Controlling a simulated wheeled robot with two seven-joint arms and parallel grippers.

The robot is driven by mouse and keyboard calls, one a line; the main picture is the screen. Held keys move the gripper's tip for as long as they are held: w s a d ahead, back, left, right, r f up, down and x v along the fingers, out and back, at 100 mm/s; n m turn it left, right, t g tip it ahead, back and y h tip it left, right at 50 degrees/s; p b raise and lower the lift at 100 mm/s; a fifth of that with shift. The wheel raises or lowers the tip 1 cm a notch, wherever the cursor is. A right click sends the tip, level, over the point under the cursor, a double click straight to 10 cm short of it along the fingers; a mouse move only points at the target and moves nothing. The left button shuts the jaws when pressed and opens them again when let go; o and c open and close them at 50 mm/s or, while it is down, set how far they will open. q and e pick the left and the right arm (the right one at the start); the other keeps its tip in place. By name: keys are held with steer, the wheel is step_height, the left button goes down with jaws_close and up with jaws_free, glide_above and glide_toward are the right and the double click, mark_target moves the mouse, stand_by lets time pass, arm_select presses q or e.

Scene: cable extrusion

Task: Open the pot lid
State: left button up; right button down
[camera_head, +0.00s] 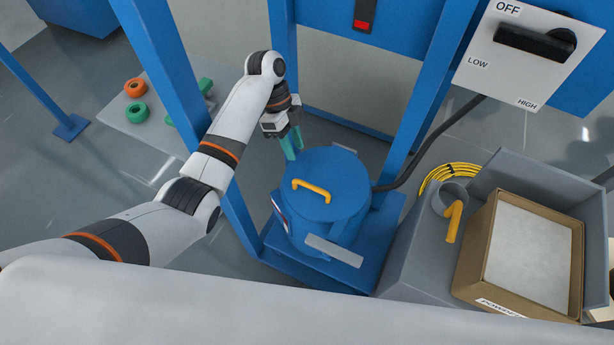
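The blue round pot (325,231) stands on a blue base inside a blue frame. Its flat blue lid (335,175) is on top, with a yellow arched handle (311,189) towards its left front. My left gripper (293,148) has teal fingers and hangs just behind and left of the lid, apart from the handle. Its fingertips show a small gap with nothing between them. My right gripper is not in view.
Blue posts (411,110) rise around the pot. A grey plate (334,250) juts from the pot's front. At right a grey bin (415,235) holds an open cardboard box (476,259). A control panel (520,55) hangs at upper right. Spools (136,112) lie at left.

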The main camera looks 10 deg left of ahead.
arm_select(q)
steer(key=shift+m, duration=0.3)
steer(key=x, duration=1.1)
steer(key=shift+d+f, duration=0.1)
steer(key=shift+d, duration=0.1)
steer(key=shift+c, duration=0.3)
jaws_close()
